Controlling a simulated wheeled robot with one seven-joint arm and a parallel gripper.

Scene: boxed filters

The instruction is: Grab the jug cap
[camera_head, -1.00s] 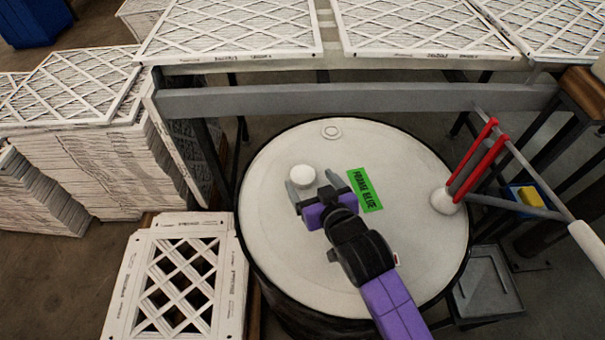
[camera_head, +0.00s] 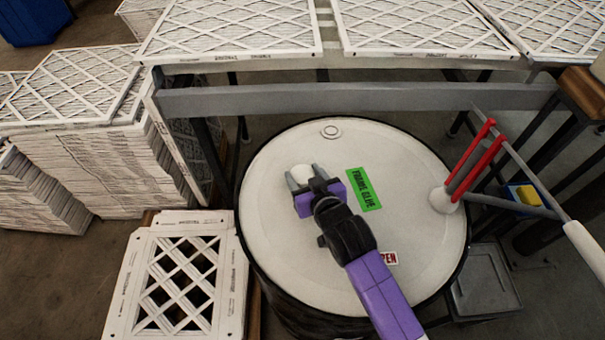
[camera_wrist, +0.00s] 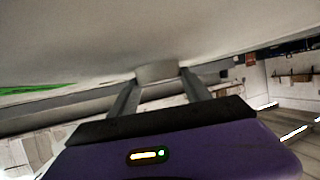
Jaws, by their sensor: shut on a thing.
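The jug cap (camera_head: 302,172) is a small white round cap on the top of the white drum (camera_head: 420,235). My gripper (camera_head: 304,177) is shut on the cap, with one grey finger on each side of it. In the wrist view the cap (camera_wrist: 158,72) sits between the two fingertips of my gripper (camera_wrist: 159,82), against the pale drum top. The purple gripper body hides the near part of the cap in the head view.
A green label (camera_head: 364,190) lies on the drum right of my gripper. A red-handled tool (camera_head: 475,160) stands at the drum's right edge. Stacked filters (camera_head: 90,165) are at left, and a filter-topped table (camera_head: 350,98) stands behind. A white filter box (camera_head: 180,285) is at front left.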

